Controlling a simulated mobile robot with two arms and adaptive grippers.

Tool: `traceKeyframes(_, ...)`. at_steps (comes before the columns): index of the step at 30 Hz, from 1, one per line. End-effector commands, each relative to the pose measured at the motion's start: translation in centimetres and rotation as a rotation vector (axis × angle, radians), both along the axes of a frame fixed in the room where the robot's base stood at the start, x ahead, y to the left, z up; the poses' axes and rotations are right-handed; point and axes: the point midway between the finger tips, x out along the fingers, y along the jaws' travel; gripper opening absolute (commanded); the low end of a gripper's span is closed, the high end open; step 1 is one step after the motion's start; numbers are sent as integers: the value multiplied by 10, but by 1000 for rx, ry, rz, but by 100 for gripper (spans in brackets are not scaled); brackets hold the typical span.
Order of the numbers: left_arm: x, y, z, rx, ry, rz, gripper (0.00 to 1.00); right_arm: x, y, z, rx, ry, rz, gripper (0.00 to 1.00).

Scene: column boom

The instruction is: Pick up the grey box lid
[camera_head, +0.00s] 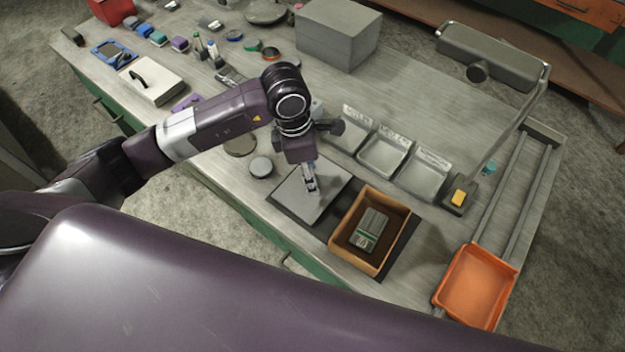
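The grey box lid (294,196) looks like a flat, square grey panel lying on a dark mat (328,228) near the front of the bench. An open brown box (345,252) stands just right of it, with a grey block-like item (369,230) inside. My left gripper (311,190) points down over the middle of the lid and hides a small part of it. Its fingertips look close together. I cannot tell whether they touch the lid or hold any part of it. My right gripper is not in view.
Several shallow grey trays (384,158) stand behind the lid. An orange tray (475,287) is at the right edge, below a lamp (490,55). A round grey disc (261,167) lies left of the lid. A large grey box (338,35) stands at the back.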

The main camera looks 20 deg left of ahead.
Motion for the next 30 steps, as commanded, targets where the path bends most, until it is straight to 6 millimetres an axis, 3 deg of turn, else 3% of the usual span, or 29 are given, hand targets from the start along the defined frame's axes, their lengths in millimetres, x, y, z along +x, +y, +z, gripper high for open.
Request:
traceKeyframes(4, 1, -2, -14, 0, 1, 1, 43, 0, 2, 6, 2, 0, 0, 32)
traceKeyframes(11, 1, -2, -16, -1, -3, -1, 43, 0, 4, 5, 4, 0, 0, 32)
traceKeyframes(23, 1, -2, -16, -1, -2, 0, 1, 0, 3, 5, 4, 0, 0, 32)
traceKeyframes(30, 2, -2, -15, -1, -3, 0, 0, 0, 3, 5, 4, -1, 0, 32)
